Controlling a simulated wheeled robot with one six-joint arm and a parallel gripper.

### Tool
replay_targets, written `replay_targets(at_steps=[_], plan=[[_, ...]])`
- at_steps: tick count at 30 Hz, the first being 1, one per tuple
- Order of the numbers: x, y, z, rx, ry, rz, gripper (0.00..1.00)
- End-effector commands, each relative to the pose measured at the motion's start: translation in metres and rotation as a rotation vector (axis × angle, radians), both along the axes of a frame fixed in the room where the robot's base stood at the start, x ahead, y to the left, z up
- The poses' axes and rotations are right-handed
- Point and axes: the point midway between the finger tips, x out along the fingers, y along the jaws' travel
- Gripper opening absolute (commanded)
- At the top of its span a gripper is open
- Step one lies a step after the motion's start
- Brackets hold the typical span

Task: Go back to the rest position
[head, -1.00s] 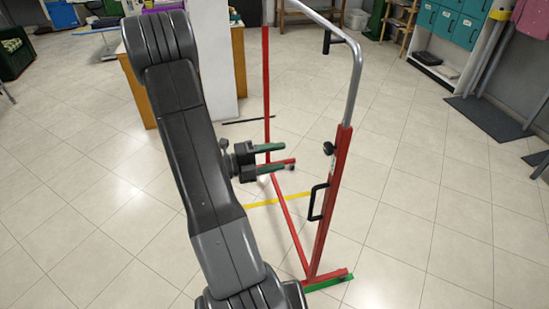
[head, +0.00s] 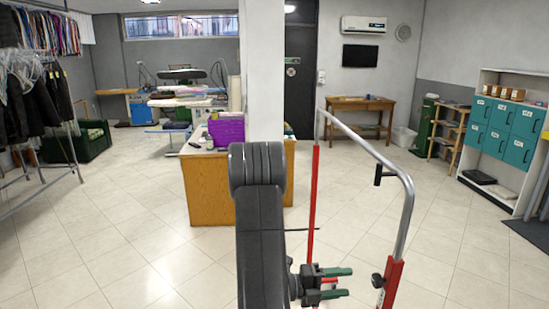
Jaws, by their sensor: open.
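My gripper (head: 338,283) shows in the head view at the bottom, right of my dark arm. Its two green-tipped fingers point right and stand apart, with nothing between them. Behind and to the right of it is a rolling garment rack with red posts (head: 313,205) and a bent silver top rail (head: 372,153). A black hook-like handle (head: 379,175) hangs from the rail. The fingers appear between the rack's two red posts in the picture; I cannot tell whether they touch the rack. The rack's base is out of view.
A wooden counter (head: 205,190) with a purple crate (head: 226,132) stands beside a white pillar (head: 261,70). Clothes hang on a rail (head: 40,185) at the left. Teal lockers (head: 500,125) stand at the right. The tiled floor (head: 130,250) is clear at left.

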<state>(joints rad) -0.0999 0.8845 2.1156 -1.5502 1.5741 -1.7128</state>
Motion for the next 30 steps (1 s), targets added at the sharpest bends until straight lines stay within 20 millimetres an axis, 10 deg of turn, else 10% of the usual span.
replay_targets(at_steps=[18, 30], plan=[[0.005, -0.073, 0.001, 0.0, 0.0, -0.004, 0.58], [0.006, -0.083, 0.0, 0.001, -0.001, 0.0, 0.58]])
